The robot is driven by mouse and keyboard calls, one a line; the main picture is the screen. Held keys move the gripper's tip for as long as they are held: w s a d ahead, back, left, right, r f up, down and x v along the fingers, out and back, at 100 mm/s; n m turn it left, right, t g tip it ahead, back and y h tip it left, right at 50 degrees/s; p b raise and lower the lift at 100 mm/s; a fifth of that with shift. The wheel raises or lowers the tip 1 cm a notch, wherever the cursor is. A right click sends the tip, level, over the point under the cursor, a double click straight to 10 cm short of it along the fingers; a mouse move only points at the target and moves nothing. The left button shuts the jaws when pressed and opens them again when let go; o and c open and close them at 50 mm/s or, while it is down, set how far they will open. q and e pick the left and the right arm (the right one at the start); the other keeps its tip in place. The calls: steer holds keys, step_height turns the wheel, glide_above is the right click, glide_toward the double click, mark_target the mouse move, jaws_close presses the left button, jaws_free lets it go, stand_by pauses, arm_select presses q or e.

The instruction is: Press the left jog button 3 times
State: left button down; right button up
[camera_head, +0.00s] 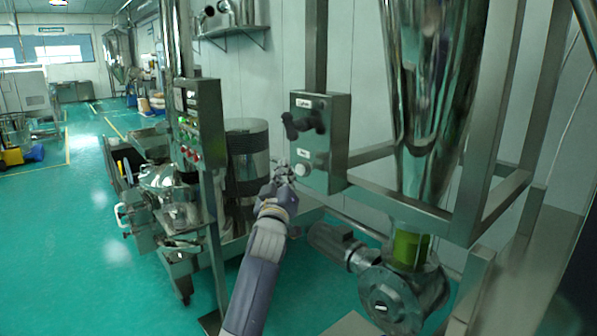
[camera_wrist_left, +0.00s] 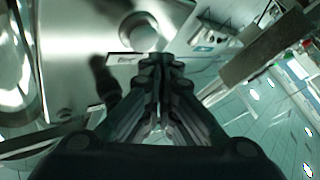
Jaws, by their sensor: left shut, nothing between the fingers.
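A grey control box (camera_head: 334,125) is fixed to a steel post right of centre in the head view. It carries a black knob (camera_head: 303,124), small white labels and a round silver button (camera_head: 301,170) low on its face. In the wrist view the round button (camera_wrist_left: 139,31) lies just beyond the fingertips, with a label below it and the dark knob (camera_wrist_left: 104,76) to the left. My left gripper (camera_head: 281,167) is shut and empty, just left of the button. I cannot tell if it touches. My right gripper is not in view.
A panel with several coloured buttons (camera_head: 198,125) stands left of my arm, beside a steel sieve machine (camera_head: 172,186). A hopper (camera_head: 430,90) with a motor (camera_head: 340,243) below is on the right. Open green floor (camera_head: 60,240) lies at the left.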

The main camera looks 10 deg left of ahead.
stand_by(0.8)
arm_select(q)
steer(key=shift+w+d+b, duration=0.3)
steer(key=shift+w+b, duration=0.05)
steer(key=shift+b, duration=0.05)
steer(key=shift+w+d+b, duration=0.3)
steer(key=shift+w+b, duration=0.05)
steer(key=shift+b, duration=0.2)
stand_by(0.5)
steer(key=shift+r, duration=0.1)
steer(key=shift+s+a+p, duration=0.6)
steer(key=shift+s+p, duration=0.1)
steer(key=shift+p, duration=0.2)
